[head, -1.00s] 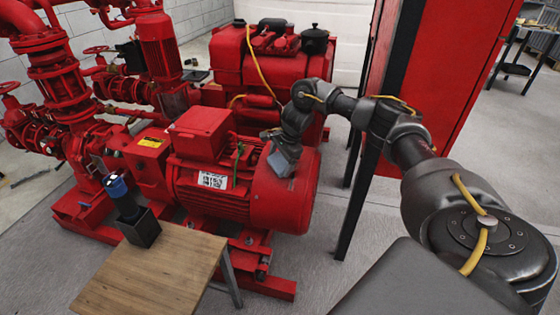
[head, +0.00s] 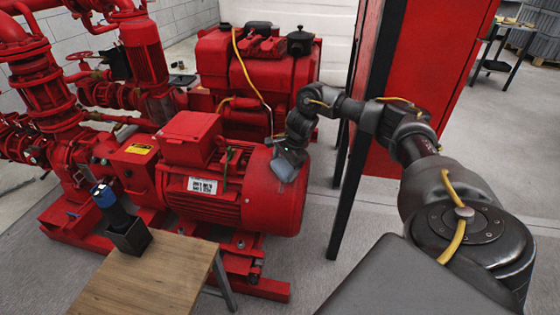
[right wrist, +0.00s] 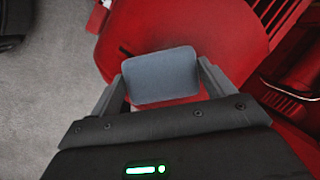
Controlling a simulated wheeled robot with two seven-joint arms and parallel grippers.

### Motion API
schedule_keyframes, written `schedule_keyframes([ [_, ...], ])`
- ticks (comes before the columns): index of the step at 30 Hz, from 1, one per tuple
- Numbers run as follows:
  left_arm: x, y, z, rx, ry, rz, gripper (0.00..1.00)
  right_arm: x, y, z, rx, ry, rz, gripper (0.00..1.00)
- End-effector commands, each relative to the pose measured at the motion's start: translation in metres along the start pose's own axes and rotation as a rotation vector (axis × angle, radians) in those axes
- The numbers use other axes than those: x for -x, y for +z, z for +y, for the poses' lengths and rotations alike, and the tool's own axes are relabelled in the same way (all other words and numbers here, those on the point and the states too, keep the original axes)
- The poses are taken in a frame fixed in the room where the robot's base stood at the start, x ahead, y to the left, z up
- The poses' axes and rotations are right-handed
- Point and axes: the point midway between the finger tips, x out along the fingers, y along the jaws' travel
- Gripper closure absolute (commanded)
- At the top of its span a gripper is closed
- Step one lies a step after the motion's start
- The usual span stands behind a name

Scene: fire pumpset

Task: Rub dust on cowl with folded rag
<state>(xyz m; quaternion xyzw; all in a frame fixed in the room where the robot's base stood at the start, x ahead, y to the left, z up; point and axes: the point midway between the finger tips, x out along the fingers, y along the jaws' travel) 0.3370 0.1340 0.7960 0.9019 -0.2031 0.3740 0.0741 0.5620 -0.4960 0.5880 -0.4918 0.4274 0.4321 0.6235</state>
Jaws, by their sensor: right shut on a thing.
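The cowl (head: 275,200) is the rounded red end cover of the motor in the middle of the head view. My right gripper (head: 286,163) is at the cowl's upper right side. In the right wrist view, my right gripper (right wrist: 162,80) is shut on the folded rag (right wrist: 160,77), a grey-blue pad between its fingers. The rag is over the red cowl (right wrist: 205,35); whether it touches is hard to tell. A small dark streak (right wrist: 125,51) shows on the cowl left of the rag. My left gripper is not in view.
A wooden table (head: 160,275) stands at the front left with a black holder (head: 130,237) and a blue-topped dark tool (head: 106,197) in it. Red pipes (head: 50,95) fill the left. A red cabinet (head: 425,70) with a black frame stands right of the motor.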

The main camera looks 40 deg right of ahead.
Motion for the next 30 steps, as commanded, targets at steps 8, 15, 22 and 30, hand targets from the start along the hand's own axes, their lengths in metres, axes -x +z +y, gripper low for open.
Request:
schedule_keyframes([
  [8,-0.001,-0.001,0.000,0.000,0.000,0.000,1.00,0.005,-0.016,0.017,0.000,0.002,0.001,0.37],
  [15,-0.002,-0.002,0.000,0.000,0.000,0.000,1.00,0.005,-0.017,0.018,0.000,0.002,0.001,0.37],
  [22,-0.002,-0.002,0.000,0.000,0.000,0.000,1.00,0.002,-0.012,0.013,0.001,0.001,0.000,0.37],
  [30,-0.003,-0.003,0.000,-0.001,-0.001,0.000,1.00,-0.004,0.004,-0.005,0.001,0.000,-0.001,0.37],
])
